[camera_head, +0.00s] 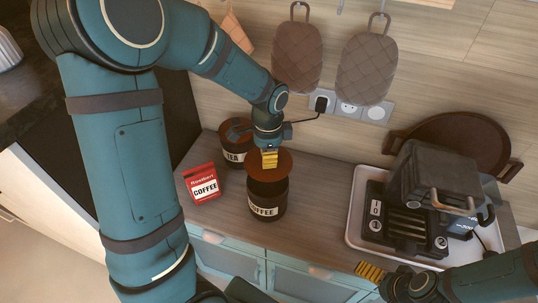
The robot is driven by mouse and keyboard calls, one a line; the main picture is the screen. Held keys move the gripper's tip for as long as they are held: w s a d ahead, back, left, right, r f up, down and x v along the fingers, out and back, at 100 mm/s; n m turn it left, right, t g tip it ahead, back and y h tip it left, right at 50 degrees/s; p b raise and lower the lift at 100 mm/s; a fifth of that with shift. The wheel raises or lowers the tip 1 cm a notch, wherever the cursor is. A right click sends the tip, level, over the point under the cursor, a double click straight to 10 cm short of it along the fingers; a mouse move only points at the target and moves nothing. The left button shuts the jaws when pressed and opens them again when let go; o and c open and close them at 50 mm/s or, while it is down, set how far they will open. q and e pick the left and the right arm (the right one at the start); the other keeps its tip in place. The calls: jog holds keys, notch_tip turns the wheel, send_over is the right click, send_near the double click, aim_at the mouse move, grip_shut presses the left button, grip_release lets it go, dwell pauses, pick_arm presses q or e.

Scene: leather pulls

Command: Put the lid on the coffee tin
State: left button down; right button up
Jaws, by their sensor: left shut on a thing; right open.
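The coffee tin (265,207) is a dark cylinder with a pale COFFEE label, standing upright on the wooden counter. A round brown lid (283,168) is at the tin's mouth, covering it from this view. I cannot tell whether the lid rests on the rim or is slightly above it. My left gripper (269,160), with yellow fingers, comes down from above and is shut on the lid near its middle. My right gripper (369,271) is open and empty at the counter's front edge, right of the tin and apart from it.
A TEA tin (235,154) with a brown lid stands behind left of the coffee tin. A red coffee packet (202,183) stands left. A white tray (355,215) with a dark toaster (405,222) is at right. Clear counter lies between tin and tray.

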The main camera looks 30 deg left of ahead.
pick_arm(q)
jog(key=shift+s+f+b, duration=0.25)
jog(key=shift+f+b, duration=0.1)
jog(key=shift+f, duration=0.35)
notch_tip(320, 180, down, 2)
jog(key=shift+f+b, duration=0.2)
jog(key=shift+b, duration=0.9)
jog(key=shift+f+b, duration=1.05)
jog(key=shift+f, duration=0.3)
jog(key=shift+f+b, duration=0.4)
jog(key=shift+f, duration=0.2)
jog(key=c, duration=0.8)
grip_release()
jog(key=shift+r, duration=0.1)
